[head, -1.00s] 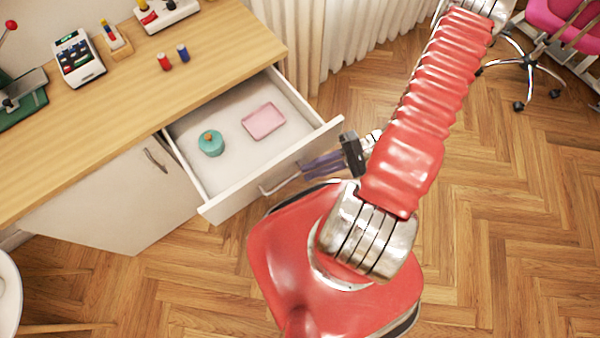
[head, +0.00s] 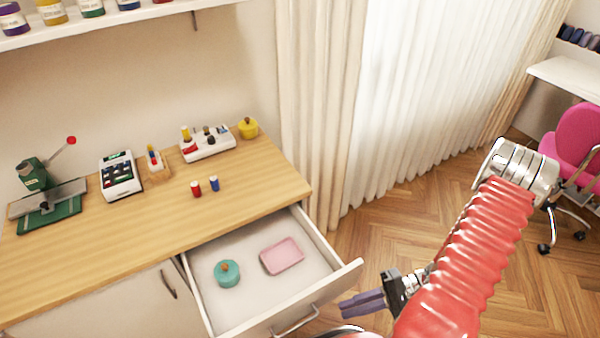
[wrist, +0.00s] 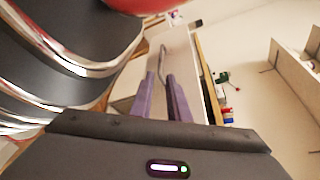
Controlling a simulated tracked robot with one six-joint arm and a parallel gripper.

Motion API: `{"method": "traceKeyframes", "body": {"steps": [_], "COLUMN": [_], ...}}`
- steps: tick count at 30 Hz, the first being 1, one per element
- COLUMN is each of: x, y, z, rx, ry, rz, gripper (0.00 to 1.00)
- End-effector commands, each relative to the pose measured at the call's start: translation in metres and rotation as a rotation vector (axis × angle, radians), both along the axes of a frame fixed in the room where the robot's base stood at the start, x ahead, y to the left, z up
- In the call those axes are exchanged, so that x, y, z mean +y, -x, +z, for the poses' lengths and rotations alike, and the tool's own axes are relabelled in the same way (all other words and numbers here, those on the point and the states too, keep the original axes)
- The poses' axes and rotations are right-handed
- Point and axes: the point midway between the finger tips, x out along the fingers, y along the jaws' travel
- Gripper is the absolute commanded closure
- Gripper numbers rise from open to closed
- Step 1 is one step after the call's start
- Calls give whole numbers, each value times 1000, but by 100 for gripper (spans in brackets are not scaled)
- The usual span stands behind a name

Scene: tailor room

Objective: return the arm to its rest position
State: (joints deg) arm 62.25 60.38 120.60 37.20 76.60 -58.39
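My red arm (head: 470,255) is folded, with its silver elbow joint at the right of the head view. My gripper (head: 345,306) has purple fingers that point left, close to the front of the open drawer (head: 350,275). Whether they touch the drawer front cannot be told. In the wrist view the two fingers (wrist: 160,78) stand apart with an empty gap between them. The drawer handle (head: 295,322) lies to the left of the fingertips in the head view.
The drawer holds a teal lidded pot (head: 227,274) and a pink tray (head: 282,257). The wooden counter (head: 130,225) bears two spools (head: 205,187), a card terminal (head: 120,175) and a green press (head: 45,195). A pink chair (head: 575,150) stands at the right; floor between is clear.

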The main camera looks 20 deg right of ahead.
Motion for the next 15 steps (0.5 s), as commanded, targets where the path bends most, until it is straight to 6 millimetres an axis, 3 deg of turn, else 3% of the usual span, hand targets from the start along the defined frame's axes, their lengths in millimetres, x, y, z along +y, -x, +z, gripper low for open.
{"method": "traceKeyframes", "body": {"steps": [10,15], "x": [-1,5], "y": [2,17], "z": [-5,-12], "rx": [88,218], "ry": [4,18], "rz": [-14,2], "gripper": [85,85]}}
